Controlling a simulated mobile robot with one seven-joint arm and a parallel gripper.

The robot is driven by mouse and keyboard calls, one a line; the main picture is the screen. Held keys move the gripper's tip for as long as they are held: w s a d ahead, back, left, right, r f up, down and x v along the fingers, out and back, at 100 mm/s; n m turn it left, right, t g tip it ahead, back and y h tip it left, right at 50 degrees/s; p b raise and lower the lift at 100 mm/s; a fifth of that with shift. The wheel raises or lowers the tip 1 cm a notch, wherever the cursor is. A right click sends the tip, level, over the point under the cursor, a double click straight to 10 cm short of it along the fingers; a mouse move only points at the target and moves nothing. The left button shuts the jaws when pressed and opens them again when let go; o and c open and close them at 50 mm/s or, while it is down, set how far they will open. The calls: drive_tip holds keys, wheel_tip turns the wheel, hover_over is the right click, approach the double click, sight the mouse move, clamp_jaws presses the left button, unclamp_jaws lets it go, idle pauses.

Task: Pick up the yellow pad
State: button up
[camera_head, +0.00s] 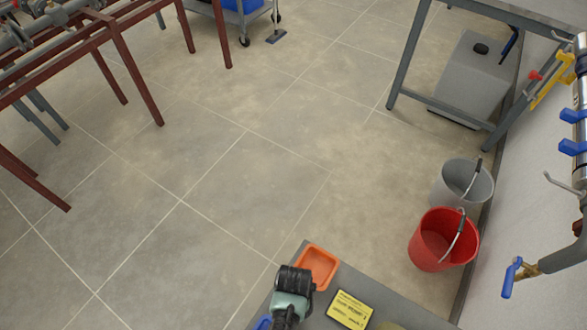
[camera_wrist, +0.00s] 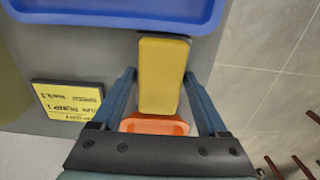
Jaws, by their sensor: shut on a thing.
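The yellow pad (camera_wrist: 164,78) is a rounded block with a yellow face and dark sides, seen in the centre of the wrist view. My gripper (camera_wrist: 160,76) is shut on it, one blue finger along each long side. The pad covers part of an orange tray (camera_wrist: 155,126). I cannot tell whether it touches the surface below. In the head view my wrist (camera_head: 290,292) is over the grey table, left of a yellow card; the pad is hidden there.
A blue tray (camera_wrist: 110,12) and a yellow written card (camera_wrist: 70,98) lie on the grey table (camera_head: 372,290). The orange tray also shows in the head view (camera_head: 318,265). A red bucket (camera_head: 438,240) and a grey bucket (camera_head: 460,186) stand right.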

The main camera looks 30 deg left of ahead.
wheel_tip(320, 180, up, 10)
drive_tip(key=shift+p, duration=1.25)
drive_tip(key=w+d+r+p, duration=0.2)
drive_tip(key=w+d+r, duration=0.2)
drive_tip(key=r, duration=0.4)
drive_tip(key=w+d+r+p, duration=0.3)
drive_tip(key=w+d+r, duration=0.1)
drive_tip(key=r, duration=0.4)
drive_tip(key=shift+w+d+r, duration=0.3)
drive_tip(key=shift+d+r, duration=0.05)
drive_tip(key=shift+d, duration=0.4)
